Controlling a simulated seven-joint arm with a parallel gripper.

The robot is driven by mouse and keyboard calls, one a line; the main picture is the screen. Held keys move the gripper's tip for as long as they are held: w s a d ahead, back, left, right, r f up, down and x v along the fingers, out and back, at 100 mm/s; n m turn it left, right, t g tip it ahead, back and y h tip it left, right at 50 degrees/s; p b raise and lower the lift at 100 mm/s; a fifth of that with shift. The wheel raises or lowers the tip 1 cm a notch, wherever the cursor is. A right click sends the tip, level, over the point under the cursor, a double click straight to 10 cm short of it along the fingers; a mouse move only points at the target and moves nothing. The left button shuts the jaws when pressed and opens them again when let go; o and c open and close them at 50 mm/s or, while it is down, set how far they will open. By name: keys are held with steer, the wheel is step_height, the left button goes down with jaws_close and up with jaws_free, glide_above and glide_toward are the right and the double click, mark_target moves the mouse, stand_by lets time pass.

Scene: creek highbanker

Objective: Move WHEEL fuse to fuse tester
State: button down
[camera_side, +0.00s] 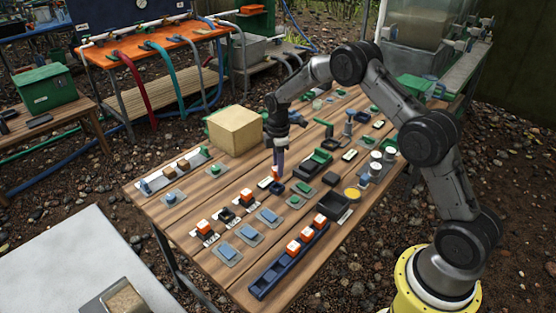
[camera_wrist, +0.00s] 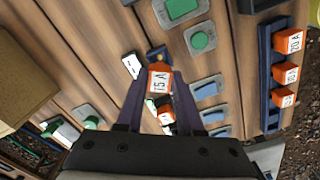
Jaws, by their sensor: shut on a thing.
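My gripper (camera_side: 278,174) points down over the middle of the table. In the wrist view its fingers (camera_wrist: 160,86) are shut on an orange fuse (camera_wrist: 159,79) with a white face marked 15 A. The same fuse shows at the fingertips in the side view (camera_side: 274,170), close to a small dark blue socket (camera_side: 277,187); I cannot tell whether it touches it. A white label (camera_wrist: 131,66) lies beside the fuse, its writing too small to read. No lettering readable here identifies WHEEL or the fuse tester.
Orange-and-white fuses stand in black sockets (camera_side: 205,230) to the front left. A long dark blue rack (camera_side: 262,286) holds several more fuses. Blue-topped grey plates (camera_side: 250,235) lie between. A cardboard-coloured block (camera_side: 235,131) stands behind, and a black tray (camera_side: 331,207) lies to the right.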

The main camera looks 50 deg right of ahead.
steer(key=shift+f, duration=0.2)
stand_by(0.5)
steer(key=shift+f, duration=0.6)
steer(key=shift+f, duration=0.15)
stand_by(0.5)
steer(key=shift+f, duration=0.5)
steer(key=shift+f, duration=0.7)
stand_by(0.6)
steer(key=shift+c, duration=2.3)
jaws_free()
